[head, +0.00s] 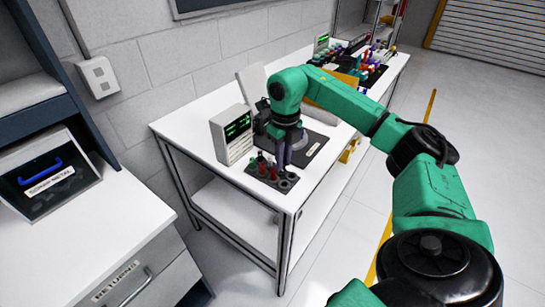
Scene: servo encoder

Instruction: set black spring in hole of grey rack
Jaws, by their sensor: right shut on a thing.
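The grey rack (262,179), a small dark block with round holes, lies near the front corner of the white table. Several small red and dark pieces stand in it at the left and middle, and open holes show at its right. My right gripper (283,163) points down just above the rack's back right part. It is shut on a small dark thing, which seems to be the black spring; the fingers mostly hide it. I cannot tell whether it touches the rack. My left gripper is out of view.
A white meter box (232,135) with green digits stands left of the rack. A dark mat (312,150) with a grey round item lies behind the gripper. The far table end is crowded with coloured parts. A drawer cabinet (130,285) stands at left.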

